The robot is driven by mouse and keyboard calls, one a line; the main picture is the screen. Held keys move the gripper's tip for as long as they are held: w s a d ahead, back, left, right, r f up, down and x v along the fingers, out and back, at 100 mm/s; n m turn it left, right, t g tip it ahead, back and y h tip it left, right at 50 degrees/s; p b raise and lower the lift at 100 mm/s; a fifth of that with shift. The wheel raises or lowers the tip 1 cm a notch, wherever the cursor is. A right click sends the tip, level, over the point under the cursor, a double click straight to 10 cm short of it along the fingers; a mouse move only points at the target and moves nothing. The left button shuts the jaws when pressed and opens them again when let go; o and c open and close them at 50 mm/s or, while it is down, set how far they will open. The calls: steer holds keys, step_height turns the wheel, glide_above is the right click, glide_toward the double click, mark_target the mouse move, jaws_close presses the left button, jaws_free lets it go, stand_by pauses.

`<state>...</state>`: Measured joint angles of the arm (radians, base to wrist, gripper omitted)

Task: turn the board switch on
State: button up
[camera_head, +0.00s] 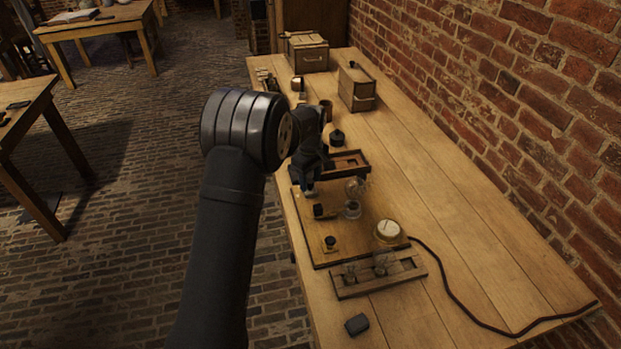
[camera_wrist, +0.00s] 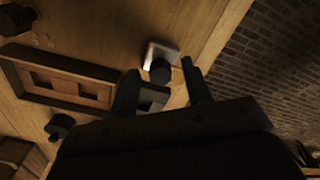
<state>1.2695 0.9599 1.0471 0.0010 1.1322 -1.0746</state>
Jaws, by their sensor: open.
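In the wrist view, a pale square plate with a dark knob (camera_wrist: 161,69) lies just beyond my fingertips; it looks like the board switch. Its on or off position cannot be told. My gripper (camera_wrist: 162,84) is open, with one finger on each side of the knob's line. Whether a finger touches it is unclear. In the head view, my gripper (camera_head: 308,188) is low over the far left corner of the wooden board (camera_head: 318,256), largely hiding that corner. A glass bulb (camera_head: 355,187) and a round dial (camera_head: 388,230) are on or beside the board.
A compartment tray (camera_head: 352,157) stands just behind the board, with a dark lidded jar (camera_head: 337,138) beyond. A wooden rack (camera_head: 385,279) with glass jars and a dark block (camera_head: 357,324) are nearer. A cable (camera_head: 455,297) runs right.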

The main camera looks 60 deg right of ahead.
steer(key=shift+c, duration=0.3)
jaws_close()
steer(key=shift+m, duration=0.3)
steer(key=m, duration=1.1)
steer(key=shift+a, duration=0.1)
steer(key=shift+m, duration=0.3)
